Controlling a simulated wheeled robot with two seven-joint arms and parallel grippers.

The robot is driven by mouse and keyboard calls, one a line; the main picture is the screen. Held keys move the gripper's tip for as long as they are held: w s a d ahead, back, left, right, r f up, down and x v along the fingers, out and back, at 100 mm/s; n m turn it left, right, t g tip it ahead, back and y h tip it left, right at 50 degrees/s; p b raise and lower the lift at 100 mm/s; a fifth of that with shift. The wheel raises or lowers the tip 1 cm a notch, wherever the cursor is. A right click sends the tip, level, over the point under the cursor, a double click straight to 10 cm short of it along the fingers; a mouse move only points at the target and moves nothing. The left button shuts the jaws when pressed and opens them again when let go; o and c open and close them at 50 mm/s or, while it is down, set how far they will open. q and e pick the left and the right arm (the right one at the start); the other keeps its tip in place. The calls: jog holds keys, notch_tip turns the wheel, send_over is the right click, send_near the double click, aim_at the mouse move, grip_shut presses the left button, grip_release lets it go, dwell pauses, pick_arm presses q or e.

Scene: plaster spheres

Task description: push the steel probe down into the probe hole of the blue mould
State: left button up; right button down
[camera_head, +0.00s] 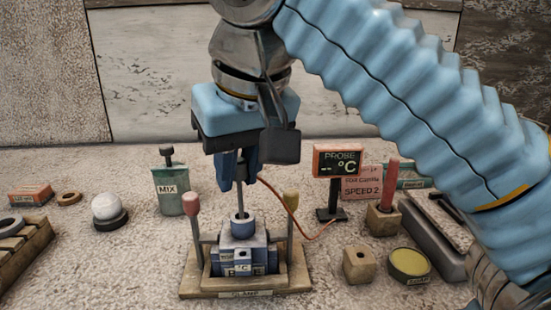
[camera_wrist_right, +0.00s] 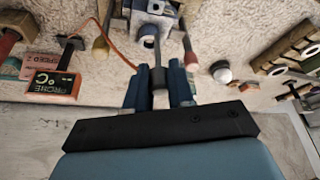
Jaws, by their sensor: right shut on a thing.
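My right gripper (camera_head: 238,183) points down over the blue mould (camera_head: 243,252) and is shut on the steel probe (camera_head: 240,198). The probe is a thin upright grey rod, with an orange cable running from its top. The mould stands in a wooden clamp frame (camera_head: 247,293). The right wrist view shows the probe (camera_wrist_right: 159,76) between the blue fingers of the right gripper (camera_wrist_right: 160,70). My left gripper is not in view.
The probe display (camera_head: 338,161) reads "-- °C" and stands behind right. A MIX pot (camera_head: 171,190) and a white sphere (camera_head: 106,206) are left. A wooden block (camera_head: 359,265) and round tin (camera_head: 408,264) are right.

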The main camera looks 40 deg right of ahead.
aim_at(239, 204)
jog(key=shift+a, duration=0.15)
jog(key=shift+f+b, duration=1.9)
jog(key=shift+f, duration=0.5)
jog(key=shift+p, duration=0.65)
jog(key=shift+f+b, duration=1.3)
jog(key=shift+f, duration=0.35)
jog(key=shift+r, duration=0.15)
jog(key=shift+r+p, duration=1.25)
jog(key=shift+p, duration=0.2)
